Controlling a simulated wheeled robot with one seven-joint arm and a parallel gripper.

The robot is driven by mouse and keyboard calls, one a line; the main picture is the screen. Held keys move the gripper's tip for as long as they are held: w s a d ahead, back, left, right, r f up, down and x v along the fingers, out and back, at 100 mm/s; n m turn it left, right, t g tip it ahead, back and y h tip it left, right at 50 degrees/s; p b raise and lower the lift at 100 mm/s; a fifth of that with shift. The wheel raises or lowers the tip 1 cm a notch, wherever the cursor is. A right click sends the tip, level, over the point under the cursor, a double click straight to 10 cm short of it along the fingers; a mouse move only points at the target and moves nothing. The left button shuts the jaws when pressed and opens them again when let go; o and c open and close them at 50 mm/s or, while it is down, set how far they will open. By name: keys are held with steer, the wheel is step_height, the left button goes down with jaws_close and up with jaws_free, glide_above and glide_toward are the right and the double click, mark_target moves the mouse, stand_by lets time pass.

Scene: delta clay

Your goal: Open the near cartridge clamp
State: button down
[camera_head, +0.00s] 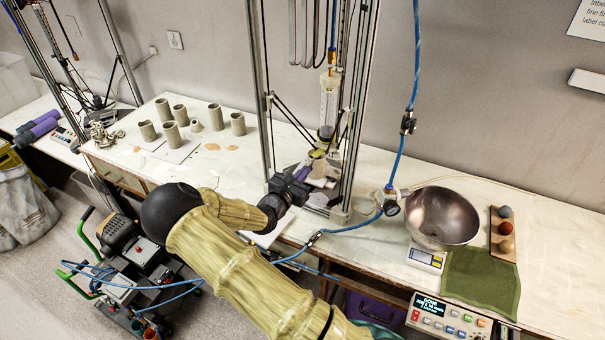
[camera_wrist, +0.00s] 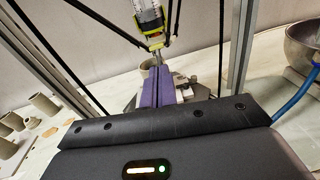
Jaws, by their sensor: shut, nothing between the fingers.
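A clear cartridge (camera_head: 328,100) stands upright inside the near delta printer frame, with yellow-green parts (camera_head: 319,154) at its lower end. In the wrist view the cartridge (camera_wrist: 148,14) is at the top, with a yellow-and-black holder (camera_wrist: 153,40) around its lower end and a metal nozzle below. I cannot tell which part is the clamp or whether it is open. My gripper (camera_head: 302,172) reaches between the frame's posts, just below the holder. In the wrist view its purple fingers (camera_wrist: 162,70) are shut together and empty, with their tips close under the nozzle.
Upright posts (camera_head: 262,90) and thin black rods stand close around my gripper. Several grey clay cups (camera_head: 181,115) stand on the bench to the left. A metal bowl (camera_head: 443,217), a blue hose (camera_head: 398,160) and a green cloth (camera_head: 482,280) are to the right.

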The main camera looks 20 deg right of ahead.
steer(key=s+a+f+b, duration=0.5)
steer(key=s+a, duration=0.2)
steer(key=a, duration=0.2)
steer(key=shift+s+f+b, duration=0.35)
steer(key=shift+s+b, duration=0.05)
